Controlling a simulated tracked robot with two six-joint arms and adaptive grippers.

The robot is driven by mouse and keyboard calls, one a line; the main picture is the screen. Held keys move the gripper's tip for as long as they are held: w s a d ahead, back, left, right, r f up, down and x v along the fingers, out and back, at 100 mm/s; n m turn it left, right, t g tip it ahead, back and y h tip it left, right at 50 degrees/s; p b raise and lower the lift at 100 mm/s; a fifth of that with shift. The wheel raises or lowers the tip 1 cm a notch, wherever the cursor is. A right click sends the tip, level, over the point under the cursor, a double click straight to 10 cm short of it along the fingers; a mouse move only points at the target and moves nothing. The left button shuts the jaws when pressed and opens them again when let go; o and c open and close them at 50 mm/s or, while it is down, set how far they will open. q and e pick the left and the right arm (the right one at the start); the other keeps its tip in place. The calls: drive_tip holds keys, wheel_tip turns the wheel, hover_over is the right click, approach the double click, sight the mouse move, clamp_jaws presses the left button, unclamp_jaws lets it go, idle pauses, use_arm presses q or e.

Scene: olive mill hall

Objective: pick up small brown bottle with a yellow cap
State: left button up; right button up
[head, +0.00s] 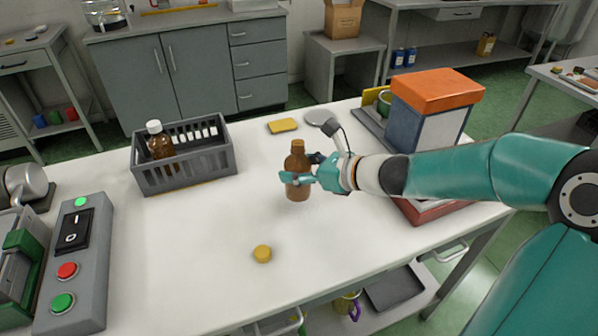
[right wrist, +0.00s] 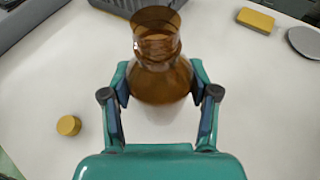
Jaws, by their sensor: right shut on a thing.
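A small brown bottle (head: 297,160) stands upright in my right gripper (head: 299,178), over the middle of the white table. Its neck looks brown and open at the top in the right wrist view (right wrist: 158,42); no yellow cap shows on it. My right gripper (right wrist: 160,76) is shut on the bottle's body, one finger on each side. I cannot tell whether its base touches the table. A round yellow cap-like disc (head: 262,253) lies apart on the table, also in the right wrist view (right wrist: 69,125). My left gripper is out of view.
A grey crate (head: 186,176) at the left holds a brown bottle with a white cap (head: 159,142). A yellow block (head: 283,126) and a grey disc (head: 318,117) lie behind. A control box (head: 80,260) stands front left, an orange-topped box (head: 436,88) back right. The front middle is mostly clear.

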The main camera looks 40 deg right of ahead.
sight(298, 143)
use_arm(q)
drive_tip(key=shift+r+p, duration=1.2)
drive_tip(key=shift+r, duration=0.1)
use_arm(e)
drive_tip(key=shift+r, duration=3.25)
